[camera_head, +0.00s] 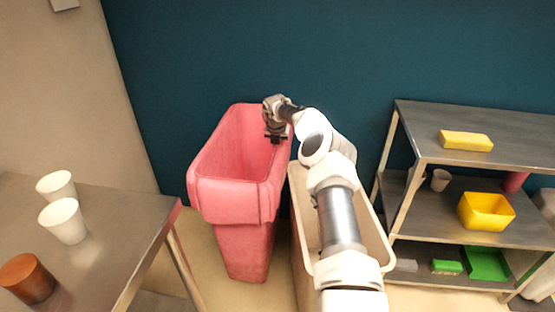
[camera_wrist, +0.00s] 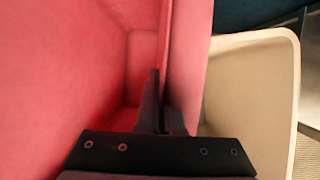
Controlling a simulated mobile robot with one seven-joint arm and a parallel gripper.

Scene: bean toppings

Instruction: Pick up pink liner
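The pink liner (camera_head: 233,201) is a tall, open-topped, bin-shaped thing with a wide folded cuff around its rim. It stands upright near the dark blue wall in the head view. Its pink inside (camera_wrist: 75,70) fills the left of the wrist view. My gripper (camera_head: 275,138) is at the liner's right rim, pointing down. In the wrist view my gripper's fingers (camera_wrist: 160,110) are close together, one on each side of the thin pink wall, and look shut on it. The fingertips are partly hidden by the rim.
An open beige bin (camera_head: 303,238) stands close to the liner's right, beneath my arm. A metal table (camera_head: 120,215) with white cups (camera_head: 63,220) and a brown cup (camera_head: 27,278) is at left. A shelf (camera_head: 420,137) with yellow and green things is at right.

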